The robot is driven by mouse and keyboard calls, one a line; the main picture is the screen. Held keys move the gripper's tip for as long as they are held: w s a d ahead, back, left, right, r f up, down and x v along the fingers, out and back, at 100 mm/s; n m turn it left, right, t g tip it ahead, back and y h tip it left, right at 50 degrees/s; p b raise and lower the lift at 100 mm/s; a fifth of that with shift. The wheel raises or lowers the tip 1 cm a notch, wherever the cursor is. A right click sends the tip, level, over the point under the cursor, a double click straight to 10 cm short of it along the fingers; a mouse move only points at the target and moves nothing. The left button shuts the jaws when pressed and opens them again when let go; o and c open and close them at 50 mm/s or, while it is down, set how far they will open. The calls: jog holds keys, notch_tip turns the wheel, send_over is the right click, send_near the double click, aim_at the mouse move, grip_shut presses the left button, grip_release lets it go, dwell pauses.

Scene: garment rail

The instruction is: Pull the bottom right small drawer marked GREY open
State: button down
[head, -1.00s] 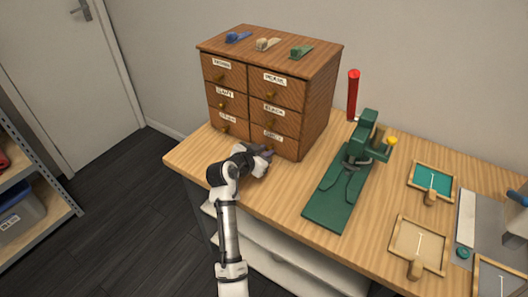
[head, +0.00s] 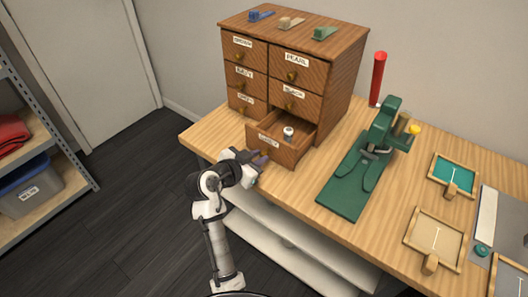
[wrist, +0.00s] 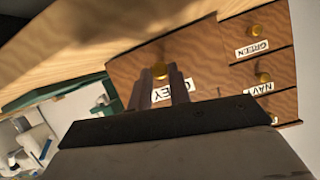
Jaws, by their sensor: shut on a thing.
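The wooden cabinet (head: 335,77) stands on the workbench with two columns of labelled small drawers. Its bottom right drawer (head: 291,155) is pulled well out, and a small white and dark item (head: 288,132) shows inside.
The other drawers are shut. Three coloured clips (head: 292,22) lie on the cabinet. A green press (head: 352,178) stands to the right, with a red cylinder (head: 378,78) behind it. Small framed trays (head: 436,238) lie farther right. Clear bench top (head: 290,190) lies in front of the drawer.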

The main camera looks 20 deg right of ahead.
jog(key=c, duration=1.3)
grip_release()
jog(key=b+v, duration=0.2)
jog(key=v, duration=1.1)
jog(key=shift+s+a+r, duration=0.2)
jog(key=shift+a, duration=0.05)
